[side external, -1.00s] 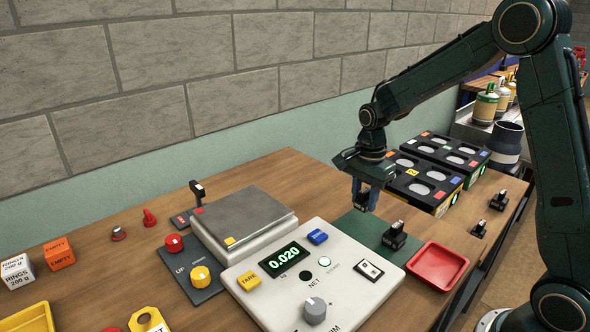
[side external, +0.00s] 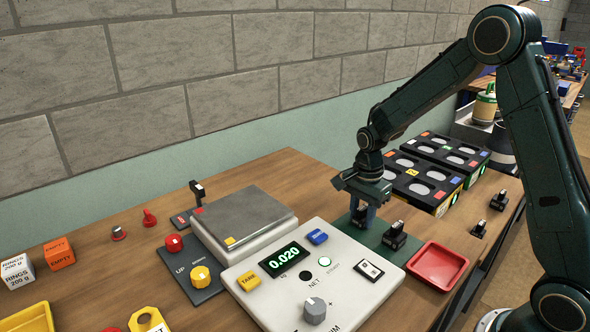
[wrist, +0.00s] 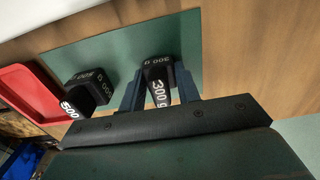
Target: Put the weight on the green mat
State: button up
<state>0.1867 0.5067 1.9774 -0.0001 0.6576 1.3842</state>
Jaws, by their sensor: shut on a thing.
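My gripper (side external: 363,210) is shut on a black weight (side external: 358,216) over the far part of the green mat (side external: 347,236). In the wrist view the weight (wrist: 158,93) is marked 300 g and sits between the two fingers, with the mat (wrist: 118,58) behind it. It is upright and very low; I cannot tell whether its base touches the mat. A second black weight (side external: 394,237) stands on the mat to the right, apart from the held one; its label in the wrist view (wrist: 88,88) seems to read 500 g.
A red tray (side external: 437,268) lies right of the mat. The control panel (side external: 310,268), reading 0.020, and the scale (side external: 240,220) are to the left. Black boxes with round openings (side external: 425,180) stand behind. More small weights (side external: 498,200) are at the right edge.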

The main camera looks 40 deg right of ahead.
aim_at(363, 207)
jog(key=o, duration=1.2)
jog(key=shift+f, duration=0.15)
jog(key=shift+c, duration=0.2)
notch_tip(363, 207, up, 12)
jog(key=shift+r, duration=0.15)
